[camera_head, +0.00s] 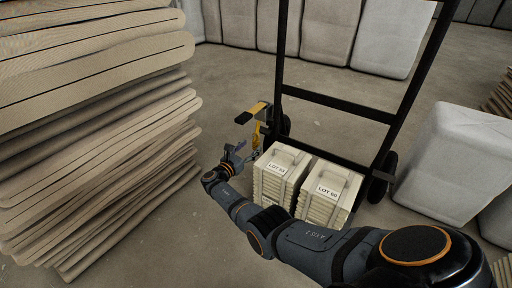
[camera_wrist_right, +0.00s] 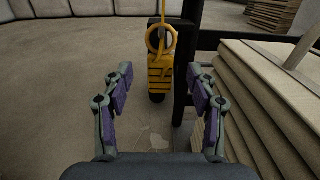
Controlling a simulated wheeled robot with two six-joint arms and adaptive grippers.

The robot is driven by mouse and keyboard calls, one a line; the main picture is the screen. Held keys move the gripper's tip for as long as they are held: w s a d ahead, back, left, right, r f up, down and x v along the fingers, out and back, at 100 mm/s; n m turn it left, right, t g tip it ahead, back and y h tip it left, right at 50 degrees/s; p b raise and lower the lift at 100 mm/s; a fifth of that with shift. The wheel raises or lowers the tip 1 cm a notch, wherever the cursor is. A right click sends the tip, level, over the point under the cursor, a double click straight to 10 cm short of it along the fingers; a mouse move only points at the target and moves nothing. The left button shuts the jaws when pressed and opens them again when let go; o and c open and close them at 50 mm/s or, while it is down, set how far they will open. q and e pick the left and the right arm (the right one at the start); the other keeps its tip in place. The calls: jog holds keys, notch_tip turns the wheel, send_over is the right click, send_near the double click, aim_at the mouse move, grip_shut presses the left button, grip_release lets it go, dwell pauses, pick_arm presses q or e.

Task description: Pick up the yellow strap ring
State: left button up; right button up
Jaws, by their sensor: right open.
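The yellow strap ring (camera_wrist_right: 148,40) hangs upright at the top centre of the right wrist view, with a strap above it and a yellow-and-black ratchet-like body (camera_wrist_right: 160,73) just below. In the head view a yellow strap piece (camera_head: 256,133) shows by the left side of the hand truck; the ring itself is too small to make out there. My right gripper (camera_head: 243,152) is open and empty, close to the strap. In the right wrist view its two fingers (camera_wrist_right: 160,78) stand either side of the ratchet body, with the ring ahead between them. My left gripper is not in view.
A tall beige cloth pile (camera_head: 100,150) fills the left. A grey-white bale (camera_head: 455,160) stands at right.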

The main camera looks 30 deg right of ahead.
aim_at(255, 142)
jog(key=b+x, duration=0.3)
jog(key=x, duration=0.1)
jog(key=shift+d+f, duration=0.1)
jog(key=shift+f, duration=0.15)
jog(key=shift+w+d+r, duration=0.1)
jog(key=shift+d+r, duration=0.05)
jog(key=shift+d, duration=0.2)
jog(key=shift+r, duration=0.15)
grip_shut()
jog(key=shift+r, duration=0.1)
